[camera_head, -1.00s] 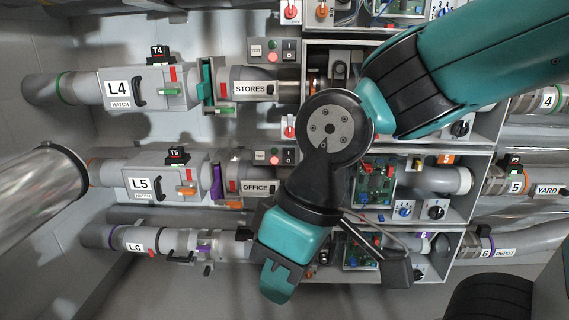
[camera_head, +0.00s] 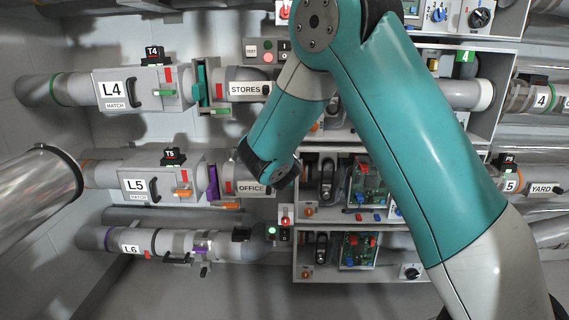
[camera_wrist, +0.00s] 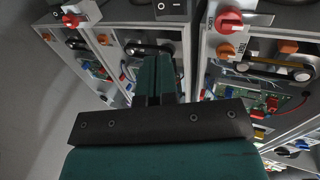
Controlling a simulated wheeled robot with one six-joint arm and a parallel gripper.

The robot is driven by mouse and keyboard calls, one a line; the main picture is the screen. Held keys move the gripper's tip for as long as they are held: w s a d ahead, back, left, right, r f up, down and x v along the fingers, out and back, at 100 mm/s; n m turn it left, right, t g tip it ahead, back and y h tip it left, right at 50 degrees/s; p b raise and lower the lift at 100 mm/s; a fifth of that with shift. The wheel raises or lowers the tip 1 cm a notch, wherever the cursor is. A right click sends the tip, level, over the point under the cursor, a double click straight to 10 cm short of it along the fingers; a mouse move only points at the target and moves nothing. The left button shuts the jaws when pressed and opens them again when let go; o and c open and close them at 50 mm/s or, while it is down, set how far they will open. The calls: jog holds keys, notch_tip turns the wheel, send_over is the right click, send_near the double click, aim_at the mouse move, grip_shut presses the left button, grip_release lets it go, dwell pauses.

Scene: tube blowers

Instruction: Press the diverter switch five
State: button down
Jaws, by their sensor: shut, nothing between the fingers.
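I cannot tell which control is diverter switch five. A black block marked T5 (camera_head: 173,157) stands on the hatch box. The line five button panel is hidden behind my arm. In the wrist view, a black rocker switch marked I and O (camera_wrist: 174,8) shows at the top edge, beyond my gripper. My gripper (camera_wrist: 154,78) is shut and empty, its teal fingers pointing toward the open control boxes. In the head view its fingertips are hidden.
A red knob (camera_wrist: 229,20) and an orange knob (camera_wrist: 225,50) stick out near my fingers in the wrist view. Free floor shows at lower left.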

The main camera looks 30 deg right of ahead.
jog(key=shift+w, duration=0.1)
jog(key=x, duration=1.3)
jog(key=shift+w+d+f, duration=0.15)
jog(key=shift+w+d, duration=0.1)
jog(key=shift+d, duration=0.05)
jog(key=shift+f, duration=0.15)
jog(key=shift+w+d+b, duration=0.1)
jog(key=shift+w+b, duration=0.05)
jog(key=shift+b, duration=0.7)
